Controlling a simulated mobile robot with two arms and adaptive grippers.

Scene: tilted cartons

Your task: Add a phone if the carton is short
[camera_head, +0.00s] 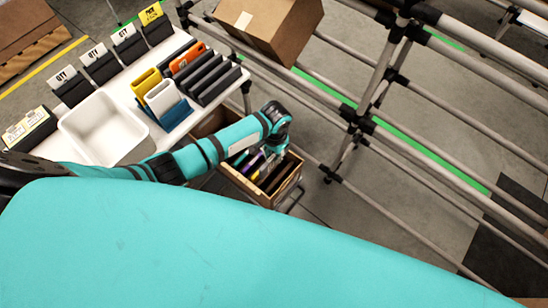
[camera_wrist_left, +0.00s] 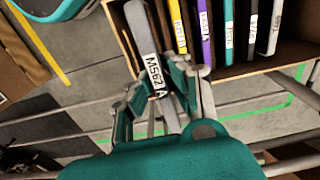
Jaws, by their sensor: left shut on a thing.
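My left gripper (camera_head: 272,148) is over the open cardboard carton (camera_head: 246,186) in the head view. In the left wrist view the fingers of the left gripper (camera_wrist_left: 157,100) are shut on a grey phone (camera_wrist_left: 143,35) with a white label reading M562 A. The phone's far end overlaps the left part of the carton (camera_wrist_left: 245,69); I cannot tell how deep it sits. Inside the carton stand a yellow phone (camera_wrist_left: 178,22), a purple phone (camera_wrist_left: 204,30), a teal phone (camera_wrist_left: 228,25), a black phone (camera_wrist_left: 251,25) and a pale grey phone (camera_wrist_left: 273,22). My right gripper is not in view.
A white table (camera_head: 143,62) holds an empty white bin (camera_head: 103,128), several dark phones in a row (camera_head: 215,80), yellow, white, blue and orange items, and QTY cards (camera_head: 95,54). A closed tilted carton (camera_head: 262,22) and pipe racks (camera_head: 445,95) stand to the right.

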